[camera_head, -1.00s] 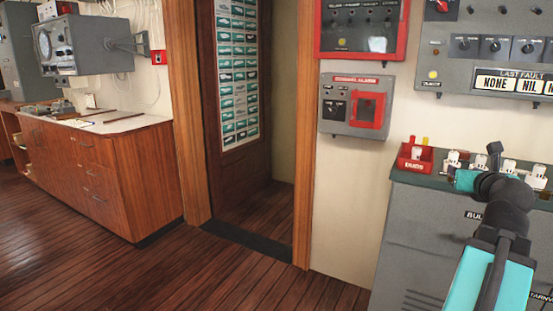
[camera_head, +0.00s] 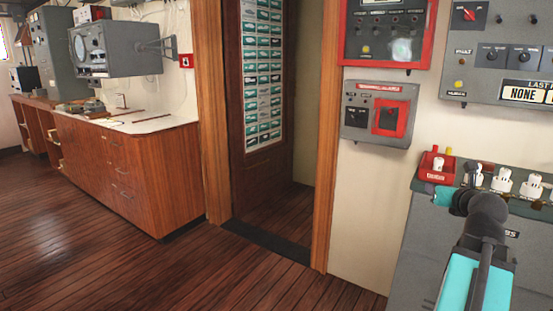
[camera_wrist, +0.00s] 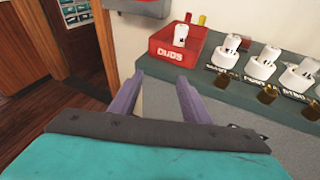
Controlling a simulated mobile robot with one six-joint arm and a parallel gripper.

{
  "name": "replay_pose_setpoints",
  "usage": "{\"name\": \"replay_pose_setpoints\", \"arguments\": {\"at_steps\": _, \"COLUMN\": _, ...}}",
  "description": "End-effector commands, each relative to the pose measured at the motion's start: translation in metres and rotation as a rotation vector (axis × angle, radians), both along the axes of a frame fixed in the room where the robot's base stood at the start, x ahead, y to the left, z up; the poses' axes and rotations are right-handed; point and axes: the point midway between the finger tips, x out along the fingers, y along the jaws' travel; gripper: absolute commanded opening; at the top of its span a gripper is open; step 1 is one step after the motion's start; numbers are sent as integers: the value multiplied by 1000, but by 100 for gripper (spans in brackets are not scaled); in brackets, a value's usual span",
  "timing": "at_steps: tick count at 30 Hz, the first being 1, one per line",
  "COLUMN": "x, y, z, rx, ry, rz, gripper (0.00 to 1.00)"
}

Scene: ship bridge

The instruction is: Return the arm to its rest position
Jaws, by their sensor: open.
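My arm (camera_head: 478,240), black and teal, reaches up from the lower right of the head view toward the front of the grey cabinet. In the wrist view my gripper (camera_wrist: 158,92) shows two purple fingers, spread apart with nothing between them. They sit in front of and below the red DUDS box (camera_wrist: 180,55). That box holds one white fuse-like piece (camera_wrist: 181,35) and also shows in the head view (camera_head: 437,168). The fingers themselves are hidden by the arm in the head view.
Several white plugs (camera_wrist: 263,63) stand in a row on the cabinet top (camera_wrist: 220,85). A general alarm box (camera_head: 378,113) hangs on the wall above. A doorway (camera_head: 285,190) and a wooden counter (camera_head: 130,175) lie to the left. The floor between them is clear.

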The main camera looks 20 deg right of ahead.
Motion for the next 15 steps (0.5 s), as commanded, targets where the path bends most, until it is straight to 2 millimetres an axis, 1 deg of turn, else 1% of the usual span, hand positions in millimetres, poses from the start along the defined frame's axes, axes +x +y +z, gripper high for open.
{"name": "replay_pose_setpoints", "arguments": {"at_steps": 1, "x": 17, "y": 11, "z": -9, "rx": 21, "ry": 13, "rz": 28, "gripper": 43}}
{"name": "replay_pose_setpoints", "arguments": {"at_steps": 6, "x": 62, "y": 44, "z": -49, "rx": 79, "ry": 60, "rz": 106, "gripper": 43}}
{"name": "replay_pose_setpoints", "arguments": {"at_steps": 11, "x": 96, "y": 79, "z": -88, "rx": 127, "ry": 112, "rz": 174, "gripper": 43}}
{"name": "replay_pose_setpoints", "arguments": {"at_steps": 15, "x": 121, "y": 113, "z": -123, "rx": 165, "ry": 166, "rz": 231, "gripper": 43}}
